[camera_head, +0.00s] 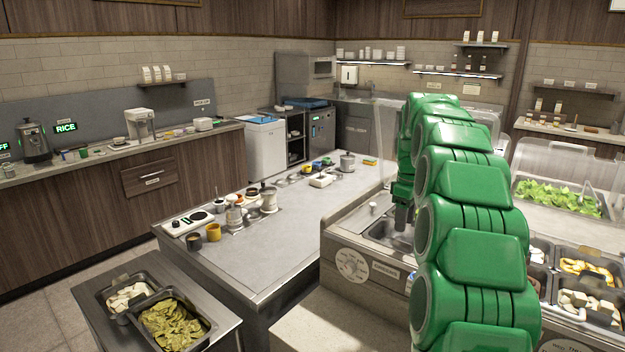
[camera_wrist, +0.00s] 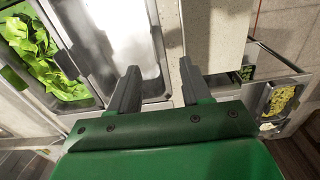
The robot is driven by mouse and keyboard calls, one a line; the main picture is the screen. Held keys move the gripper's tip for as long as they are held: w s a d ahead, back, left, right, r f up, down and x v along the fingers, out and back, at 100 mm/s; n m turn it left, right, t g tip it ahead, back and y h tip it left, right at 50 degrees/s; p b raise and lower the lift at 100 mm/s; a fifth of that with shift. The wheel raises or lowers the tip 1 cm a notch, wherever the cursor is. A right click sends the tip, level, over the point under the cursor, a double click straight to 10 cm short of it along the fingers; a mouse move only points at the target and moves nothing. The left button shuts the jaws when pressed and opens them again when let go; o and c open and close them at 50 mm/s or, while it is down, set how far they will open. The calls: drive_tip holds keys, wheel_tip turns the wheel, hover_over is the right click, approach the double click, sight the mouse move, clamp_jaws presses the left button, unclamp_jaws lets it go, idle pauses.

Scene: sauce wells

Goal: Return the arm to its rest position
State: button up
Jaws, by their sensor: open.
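My green arm rises on the right of the head view and bends down at its far end. My gripper (camera_head: 402,217) points down over the sink-like well of the counter, partly hidden by the arm. In the wrist view my gripper (camera_wrist: 160,90) has its two dark fingers well apart, with nothing between them. An empty metal well (camera_wrist: 125,40) lies below and beyond the fingers. I cannot tell the exact height of the fingers above the counter.
A salad bin (camera_head: 560,197) with a clear guard and topping trays (camera_head: 590,300) stand right of my arm. A steel table (camera_head: 290,230) with cups and pots lies left. Two food trays (camera_head: 140,305) sit at the lower left. The floor (camera_head: 60,275) at left is clear.

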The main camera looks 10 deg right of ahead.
drive_tip(key=s+a+r+m, duration=0.1)
drive_tip(key=s+a, duration=0.4)
drive_tip(key=s, duration=0.3)
drive_tip(key=s+a+r+m+g, duration=0.15)
drive_tip(key=s+a, duration=0.25)
drive_tip(key=s, duration=0.4)
drive_tip(key=s+a+m+t, duration=0.1)
drive_tip(key=s+a+m, duration=0.1)
drive_tip(key=s+a, duration=0.45)
drive_tip(key=s+a+f+m, duration=0.1)
drive_tip(key=s+f+m, duration=0.1)
drive_tip(key=s, duration=1.2)
drive_tip(key=s+a+f+m+g, duration=0.1)
drive_tip(key=s+f, duration=0.4)
drive_tip(key=s, duration=0.8)
drive_tip(key=shift+s+a+f+m, duration=0.2)
drive_tip(key=shift+s+m, duration=0.15)
drive_tip(key=shift+m, duration=0.3)
drive_tip(key=shift+g, duration=0.25)
